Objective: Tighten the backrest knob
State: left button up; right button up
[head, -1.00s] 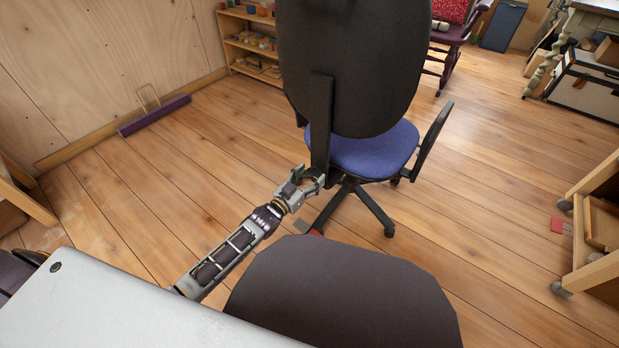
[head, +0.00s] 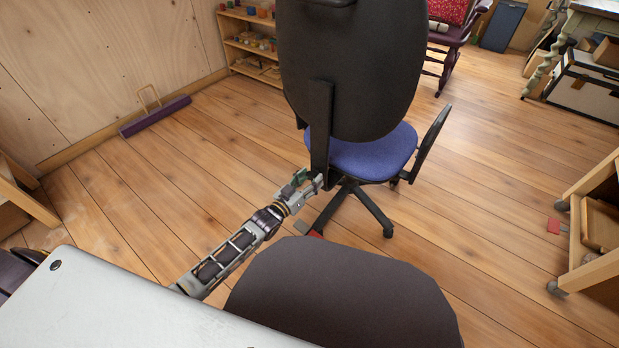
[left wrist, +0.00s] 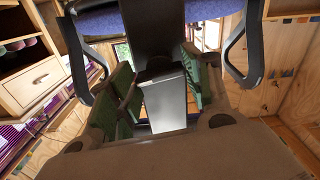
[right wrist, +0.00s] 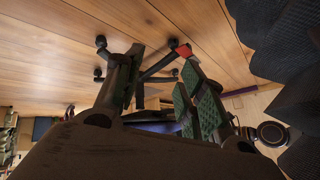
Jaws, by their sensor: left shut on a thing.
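The office chair has a dark backrest (head: 352,65), a blue seat (head: 362,152) and a black upright bar (head: 321,130). My left gripper (head: 312,184) is at the lower end of this bar. It is shut on the backrest knob, which its fingers largely hide in the head view. In the left wrist view, green finger pads flank a dark bar with a grey face (left wrist: 165,100). My right gripper (right wrist: 160,88) is open and empty in the right wrist view, with the chair base beyond it. The head view does not show it.
A chair armrest (head: 432,142) stands right of the seat. A wooden cart (head: 592,235) is at the right edge. A purple bar with a handle (head: 155,116) lies by the left wall. Shelves (head: 250,45) stand behind. The floor left of the chair is clear.

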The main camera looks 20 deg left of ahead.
pick_arm(q)
jog(key=shift+r+n+p, duration=0.1)
jog(key=shift+n+p, duration=0.75)
jog(key=shift+n, duration=0.05)
jog(key=n+p, duration=0.2)
jog(key=n, duration=1.2)
jog(key=shift+f+p, duration=0.2)
jog(key=shift+p, duration=0.2)
pick_arm(e)
notch_tip(320, 180, up, 8)
jog(key=d+g+h, duration=0.1)
jog(key=shift+s+d+n+g, duration=0.3)
jog(key=shift+s+g, duration=0.1)
pick_arm(q)
jog(key=shift+n, duration=0.3)
pick_arm(e)
jog(key=shift+s+f, duration=0.1)
pick_arm(q)
jog(key=o, duration=1)
pick_arm(e)
jog(key=shift+r, duration=0.3)
jog(key=shift+f, duration=0.15)
